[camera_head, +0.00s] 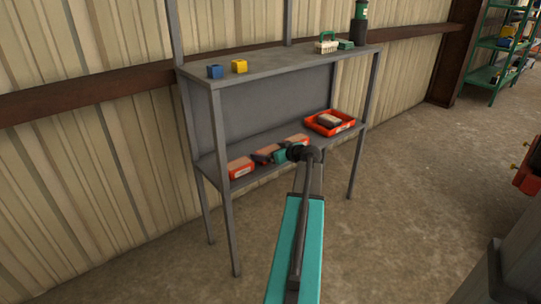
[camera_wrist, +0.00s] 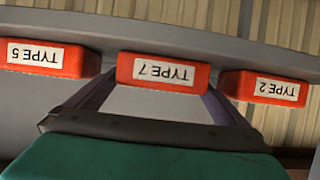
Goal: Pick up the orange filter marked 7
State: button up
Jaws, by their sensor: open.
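The orange filter marked TYPE 7 (camera_wrist: 162,71) is in the middle of a row of three on a grey shelf, its white label upside down in the wrist view. In the head view, the middle filter (camera_head: 265,152) is partly hidden by my gripper (camera_head: 264,158) on the lower shelf. In the wrist view, my gripper (camera_wrist: 158,95) is open, with a finger toward each side of the TYPE 7 filter. I cannot tell whether the fingers touch it.
A TYPE 5 filter (camera_wrist: 45,57) is on the left and a TYPE 2 filter (camera_wrist: 265,88) on the right, with narrow gaps. The upper shelf (camera_head: 275,67) overhangs the row. A red tray (camera_head: 312,125) with items stands at the lower shelf's right end.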

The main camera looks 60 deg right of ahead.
jog(key=c, duration=0.9)
jog(key=shift+r, duration=0.15)
jog(key=shift+r, duration=0.5)
jog(key=r, duration=0.1)
jog(key=s+r+p, duration=0.1)
jog(key=shift+r, duration=0.3)
jog(key=s, duration=0.5)
jog(key=s+p, duration=0.1)
jog(key=s, duration=0.4)
jog(key=s+a+r+p, duration=0.1)
jog(key=s, duration=0.4)
jog(key=shift+r, duration=0.1)
